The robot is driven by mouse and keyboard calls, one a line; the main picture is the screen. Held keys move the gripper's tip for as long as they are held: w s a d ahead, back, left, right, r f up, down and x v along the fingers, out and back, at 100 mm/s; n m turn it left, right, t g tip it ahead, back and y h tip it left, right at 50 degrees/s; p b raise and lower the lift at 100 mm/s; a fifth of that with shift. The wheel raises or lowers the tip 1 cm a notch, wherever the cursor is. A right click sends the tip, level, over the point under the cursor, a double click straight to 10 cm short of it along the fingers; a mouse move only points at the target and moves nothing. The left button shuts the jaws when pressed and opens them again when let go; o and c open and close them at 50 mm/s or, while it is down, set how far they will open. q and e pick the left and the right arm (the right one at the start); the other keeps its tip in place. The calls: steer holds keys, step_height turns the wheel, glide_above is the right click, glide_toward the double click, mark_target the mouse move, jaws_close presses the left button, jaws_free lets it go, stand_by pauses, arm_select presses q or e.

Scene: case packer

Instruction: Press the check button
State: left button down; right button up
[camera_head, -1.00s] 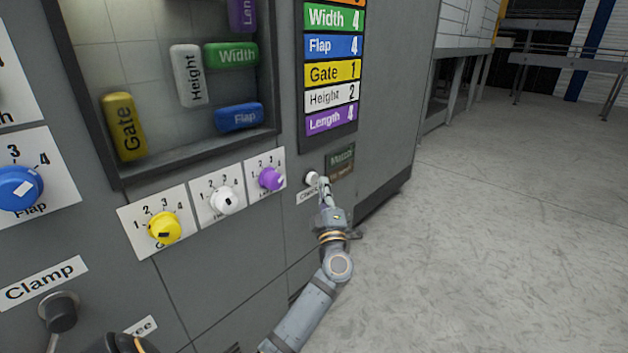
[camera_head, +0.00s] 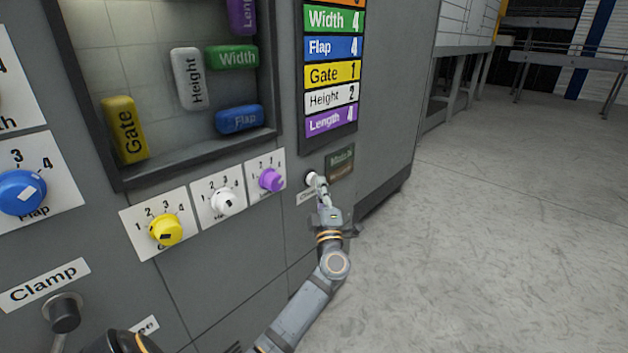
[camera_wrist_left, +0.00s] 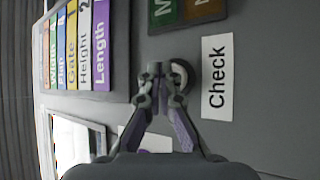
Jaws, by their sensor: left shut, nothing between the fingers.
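The check button (camera_head: 311,178) is a small round white knob on the grey machine panel, above its Check label (camera_head: 306,197). My left gripper (camera_head: 320,184) is shut and empty, with its fingertips at the button's right edge in the head view. In the left wrist view the shut fingertips (camera_wrist_left: 158,72) lie beside the button (camera_wrist_left: 180,74) and partly cover it; the Check label (camera_wrist_left: 217,77) is to the right. I cannot tell whether the fingertips touch the button. My right gripper is not clearly in view.
A dark Match display (camera_head: 340,162) sits right of the button. The purple Length knob (camera_head: 271,180), white knob (camera_head: 224,200) and yellow knob (camera_head: 166,230) stick out to the left. The coloured settings list (camera_head: 332,72) is above. Open floor (camera_head: 500,220) lies to the right.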

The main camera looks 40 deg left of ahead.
arm_select(q)
steer(key=shift+a+p, duration=0.4)
steer(key=shift+a, duration=0.1)
stand_by(0.4)
stand_by(0.3)
steer(key=shift+s+d, duration=0.1)
steer(key=shift+d, duration=0.8)
steer(key=d, duration=0.5)
steer(key=shift+s, duration=0.15)
